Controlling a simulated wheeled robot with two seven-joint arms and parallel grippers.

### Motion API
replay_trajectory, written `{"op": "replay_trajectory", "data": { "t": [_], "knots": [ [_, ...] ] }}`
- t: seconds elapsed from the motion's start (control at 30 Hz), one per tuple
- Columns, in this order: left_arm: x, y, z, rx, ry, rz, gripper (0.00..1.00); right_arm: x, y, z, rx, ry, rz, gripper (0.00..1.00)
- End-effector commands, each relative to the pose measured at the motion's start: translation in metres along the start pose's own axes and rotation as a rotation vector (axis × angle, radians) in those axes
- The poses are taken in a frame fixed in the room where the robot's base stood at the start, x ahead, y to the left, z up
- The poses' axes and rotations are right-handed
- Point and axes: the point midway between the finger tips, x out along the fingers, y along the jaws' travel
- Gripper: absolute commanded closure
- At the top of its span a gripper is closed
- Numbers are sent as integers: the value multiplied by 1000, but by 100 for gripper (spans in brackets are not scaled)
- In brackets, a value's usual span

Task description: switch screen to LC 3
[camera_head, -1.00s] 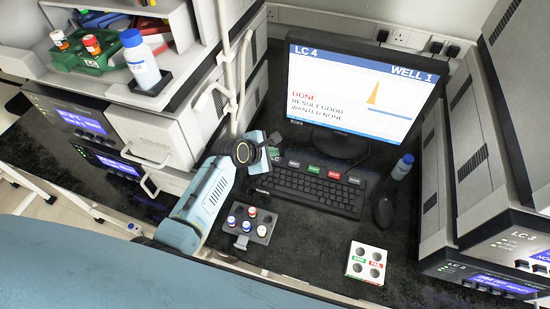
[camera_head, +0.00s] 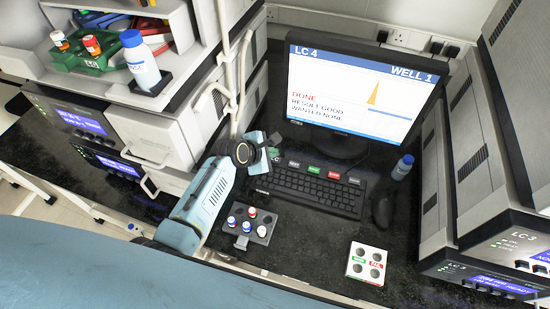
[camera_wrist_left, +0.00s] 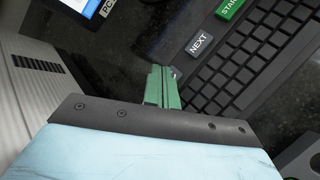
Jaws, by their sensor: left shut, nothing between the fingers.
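The monitor (camera_head: 350,85) shows LC 4, WELL 1, with DONE, RESULT GOOD and WANTED NONE. The black keyboard (camera_head: 312,190) lies below it, with a row of larger labelled keys along its back edge. My left gripper (camera_head: 274,153) is over the keyboard's left back corner. In the wrist view its green fingers (camera_wrist_left: 162,88) are together and empty, just left of NEXT. Contact with a key cannot be told.
A vial rack (camera_head: 250,226) stands in front of the keyboard. A white-topped tray (camera_head: 367,263) is at the front right. A mouse (camera_head: 382,212) and a blue bottle (camera_head: 402,167) are on the right. Instrument stacks close in both sides; the LC 3 unit (camera_head: 480,276) is lower right.

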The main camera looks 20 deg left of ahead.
Motion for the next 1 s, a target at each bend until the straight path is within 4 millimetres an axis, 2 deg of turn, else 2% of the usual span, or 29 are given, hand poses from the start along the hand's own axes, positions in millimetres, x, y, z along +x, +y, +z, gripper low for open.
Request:
{"op": "replay_trajectory", "data": {
  "t": [1.0],
  "knots": [
    [6,-4,-4,0,0,0,100,1,0,0,0,0,0,100]
  ]
}}
